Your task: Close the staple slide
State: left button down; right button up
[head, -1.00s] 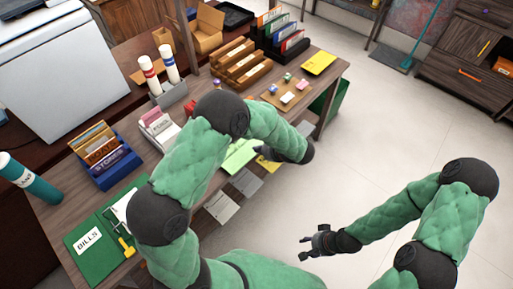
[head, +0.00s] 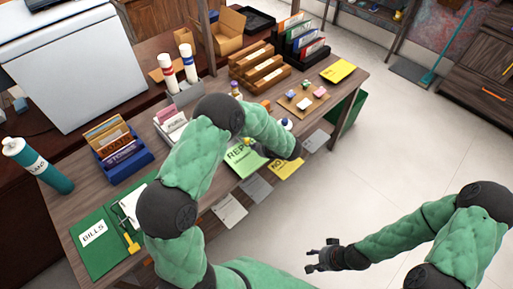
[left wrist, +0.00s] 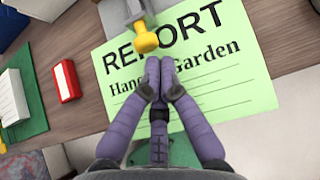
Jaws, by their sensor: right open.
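A grey metal part with a yellow knob (left wrist: 146,38) lies over the top of the green REPORT sheet (left wrist: 245,70) in the left wrist view. It looks like the staple slide; the stapler body is mostly cut off at the top edge. My left gripper (left wrist: 158,62) has its purple fingers together, their tips just below the yellow knob. Nothing shows between them. Contact with the knob cannot be told. In the head view my left arm partly covers the REPORT sheet (head: 240,160) and hides most of this area. My right gripper (head: 318,258) is open and empty over the floor, off the desk.
A red-and-white box (left wrist: 66,80) is left of the gripper. On the desk are a green BILLS folder (head: 85,255), a blue card box (head: 125,168), wooden racks (head: 262,77) and a small board with several items (head: 300,97).

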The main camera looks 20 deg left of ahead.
aim_at(248, 140)
pick_arm(q)
jog(key=w+a, duration=0.1)
jog(key=a, duration=0.1)
jog(key=w+a+b, duration=0.1)
jog(key=a, duration=0.4)
jog(key=shift+w, duration=0.4)
jog(key=shift+a, duration=0.1)
pick_arm(e)
jog(key=shift+f, duration=0.6)
pick_arm(q)
jog(key=shift+w, duration=0.1)
jog(key=shift+d+f, duration=0.1)
jog(key=shift+d, duration=0.3)
jog(key=d, duration=0.1)
jog(key=s+d, duration=0.1)
jog(key=shift+s+d+f+b, duration=0.15)
jog(key=shift+d+b, duration=0.15)
jog(key=shift+b, duration=0.05)
jog(key=p+v, duration=0.2)
jog(key=v, duration=0.8)
jog(key=shift+s+d+p, duration=0.25)
jog(key=shift+p, duration=0.05)
pick_arm(e)
jog(key=shift+s+d+r, duration=0.25)
jog(key=shift+s+r, duration=0.1)
jog(key=shift+r, duration=0.15)
jog(key=shift+s+d+r, duration=0.25)
jog(key=shift+s+r, duration=0.1)
jog(key=shift+r, duration=0.15)
